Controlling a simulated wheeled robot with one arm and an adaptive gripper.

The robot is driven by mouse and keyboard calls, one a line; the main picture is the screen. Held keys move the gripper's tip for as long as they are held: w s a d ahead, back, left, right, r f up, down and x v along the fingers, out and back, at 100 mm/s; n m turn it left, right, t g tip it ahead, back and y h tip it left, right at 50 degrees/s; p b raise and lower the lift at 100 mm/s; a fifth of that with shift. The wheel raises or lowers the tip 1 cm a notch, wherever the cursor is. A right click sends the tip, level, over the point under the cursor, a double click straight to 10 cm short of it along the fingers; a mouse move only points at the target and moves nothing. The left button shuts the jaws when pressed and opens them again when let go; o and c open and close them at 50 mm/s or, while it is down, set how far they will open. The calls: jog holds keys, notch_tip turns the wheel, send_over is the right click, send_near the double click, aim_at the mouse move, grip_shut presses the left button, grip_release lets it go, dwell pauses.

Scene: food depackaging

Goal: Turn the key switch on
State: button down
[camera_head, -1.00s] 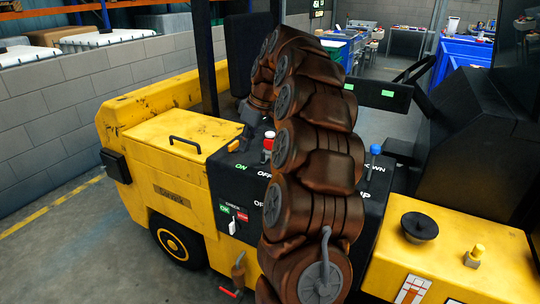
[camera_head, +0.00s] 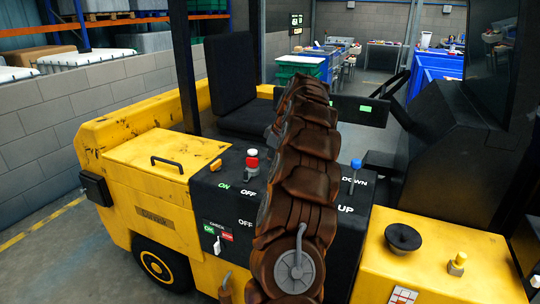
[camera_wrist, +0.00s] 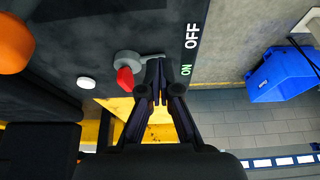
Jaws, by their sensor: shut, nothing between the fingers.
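In the wrist view, a grey round switch with a short lever (camera_wrist: 128,62) sits on the dark panel, with a red part (camera_wrist: 125,78) beside it; I take it to be the key switch. Its lever points right toward the white OFF and green ON labels (camera_wrist: 188,55). My gripper (camera_wrist: 155,66) is shut and empty. Its fingertips are at the lever's right end; I cannot tell if they touch. In the head view, my brown-covered arm hides the gripper and part of the black panel (camera_head: 208,188), where ON and OFF labels show on the left.
A red-and-white knob (camera_head: 252,160) and a blue-topped lever (camera_head: 355,166) stand up from the panel. A black round knob (camera_head: 403,237) is on the yellow body at right. The wrist view shows an orange knob (camera_wrist: 14,45) and a white button (camera_wrist: 86,82).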

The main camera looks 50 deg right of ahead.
aim_at(250, 169)
jog(key=p+x, duration=0.2)
jog(key=x, duration=0.3)
jog(key=shift+a+f, duration=0.1)
jog(key=shift+f, duration=0.15)
jog(key=w, duration=0.1)
jog(key=w+p, duration=0.1)
jog(key=shift+w+a+f, duration=0.2)
jog(key=shift+w+a, duration=0.1)
jog(key=shift+w+a+p, duration=0.2)
jog(key=shift+w+p, duration=0.25)
jog(key=shift+w, duration=0.35)
jog(key=shift+f, duration=0.15)
